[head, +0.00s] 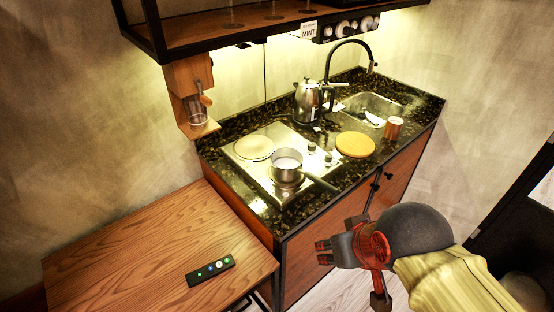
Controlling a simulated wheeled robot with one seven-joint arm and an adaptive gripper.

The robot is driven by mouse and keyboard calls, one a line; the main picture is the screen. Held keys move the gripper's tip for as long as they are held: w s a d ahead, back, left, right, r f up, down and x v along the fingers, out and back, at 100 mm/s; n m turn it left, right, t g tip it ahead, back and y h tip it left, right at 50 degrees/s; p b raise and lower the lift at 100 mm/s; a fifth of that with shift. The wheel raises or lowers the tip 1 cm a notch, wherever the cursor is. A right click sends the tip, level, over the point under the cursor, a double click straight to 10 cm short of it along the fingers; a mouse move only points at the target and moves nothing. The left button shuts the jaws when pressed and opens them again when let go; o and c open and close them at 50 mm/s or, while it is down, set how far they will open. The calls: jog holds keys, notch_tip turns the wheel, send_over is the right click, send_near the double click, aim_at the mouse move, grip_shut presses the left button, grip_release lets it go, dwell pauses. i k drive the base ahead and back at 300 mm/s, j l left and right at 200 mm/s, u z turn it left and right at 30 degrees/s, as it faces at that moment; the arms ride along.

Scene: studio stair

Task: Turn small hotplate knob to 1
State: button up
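The steel hotplate (240,168) is set into the dark speckled counter. It has a pale round plate or cover (254,147) at the back left and a small saucepan (286,176) at the front, its handle pointing right. Two small dark knobs sit on its right side, a back knob (311,147) and a front knob (328,158). I cannot tell which one serves the small plate, and their markings are too small to read. My gripper (321,252) is in front of and below the counter, away from the knobs. Its fingers are apart and look empty.
A round wooden board (355,144) lies right of the knobs. A kettle (307,102) stands behind, with a sink (372,105) and brown cup (394,127) to the right. The saucepan handle (320,183) reaches the counter's front edge. A remote (210,269) lies on the wooden table (130,245).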

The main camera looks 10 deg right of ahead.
aim_at(328, 157)
jog(key=i+l+u, duration=0.3)
jog(key=i+l, duration=0.5)
jog(key=i, duration=0.1)
